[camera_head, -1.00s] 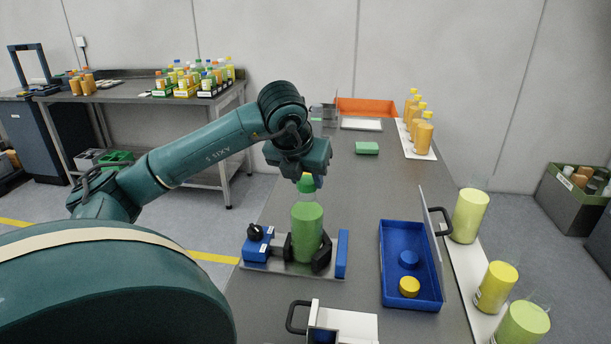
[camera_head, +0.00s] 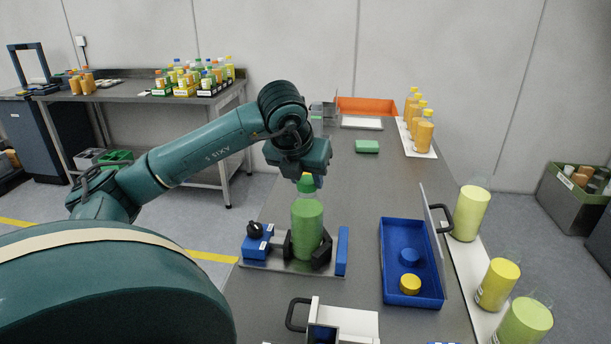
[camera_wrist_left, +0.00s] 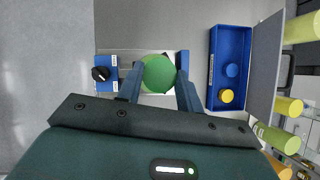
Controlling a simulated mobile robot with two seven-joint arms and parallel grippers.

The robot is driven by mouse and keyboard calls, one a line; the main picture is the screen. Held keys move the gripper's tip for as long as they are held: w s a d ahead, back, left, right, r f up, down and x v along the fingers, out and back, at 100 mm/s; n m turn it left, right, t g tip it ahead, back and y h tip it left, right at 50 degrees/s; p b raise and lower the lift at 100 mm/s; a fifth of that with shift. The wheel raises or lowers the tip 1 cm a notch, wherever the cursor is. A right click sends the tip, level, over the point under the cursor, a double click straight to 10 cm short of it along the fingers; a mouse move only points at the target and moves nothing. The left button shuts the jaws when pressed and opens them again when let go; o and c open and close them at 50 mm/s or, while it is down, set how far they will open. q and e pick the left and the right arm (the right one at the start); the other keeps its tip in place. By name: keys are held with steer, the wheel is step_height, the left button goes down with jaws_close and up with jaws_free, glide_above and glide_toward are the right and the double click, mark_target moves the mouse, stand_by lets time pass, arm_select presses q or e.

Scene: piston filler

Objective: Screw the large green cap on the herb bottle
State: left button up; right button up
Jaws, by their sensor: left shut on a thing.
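The herb bottle (camera_head: 307,222), filled with green, stands upright in a clamp fixture (camera_head: 290,266) with dark jaws and blue end blocks. The large green cap (camera_head: 306,183) is at the bottle's mouth; it also shows as a round green top in the left wrist view (camera_wrist_left: 158,74). My left gripper (camera_head: 309,179) points down over the bottle and is shut on the cap, with a finger on either side (camera_wrist_left: 157,82). Whether the cap's thread is engaged cannot be seen. My right gripper is not in view.
A blue tray (camera_head: 393,285) right of the fixture holds a blue cap (camera_head: 409,258) and a yellow cap (camera_head: 410,284). Several filled bottles line the right edge. A green block (camera_head: 367,146) lies further back. A white-topped device with a handle (camera_head: 343,321) stands in front.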

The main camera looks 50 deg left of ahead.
arm_select(q)
steer(key=shift+f, duration=0.2)
stand_by(0.6)
steer(key=shift+b, duration=0.35)
steer(key=shift+a+m+h+b, duration=0.1)
steer(key=shift+m+h+b, duration=0.5)
steer(key=shift+m+b, duration=0.75)
steer(key=shift+m+t+h+b, duration=0.3)
steer(key=shift+m+b, duration=0.1)
steer(key=shift+m, duration=0.15)
